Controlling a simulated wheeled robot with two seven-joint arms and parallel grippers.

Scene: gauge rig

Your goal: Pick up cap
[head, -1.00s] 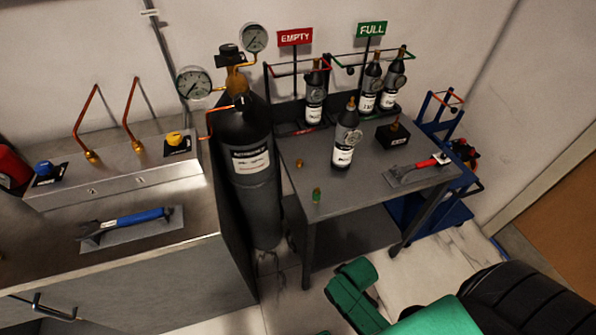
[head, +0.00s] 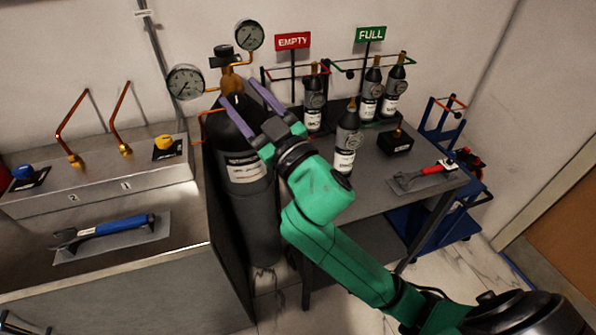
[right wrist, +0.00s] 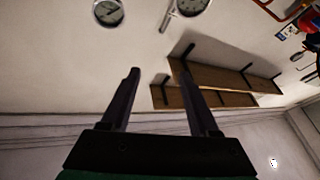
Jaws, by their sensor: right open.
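No loose cap can be made out now; the part of the grey table (head: 385,180) where two small brass and green pieces lay is hidden behind my right arm. My right gripper (head: 240,93) is open and empty, its two purple fingers pointing up and away in front of the black gas cylinder's top (head: 236,118). In the right wrist view the open fingers (right wrist: 155,66) have nothing between them. My left gripper is not in view.
Dark bottles, one front bottle (head: 347,140) among them, stand on the table and in racks under the EMPTY sign (head: 293,41) and FULL sign (head: 370,34). Pressure gauges (head: 186,82) top the cylinder. A blue-handled wrench (head: 115,227) lies on the left bench.

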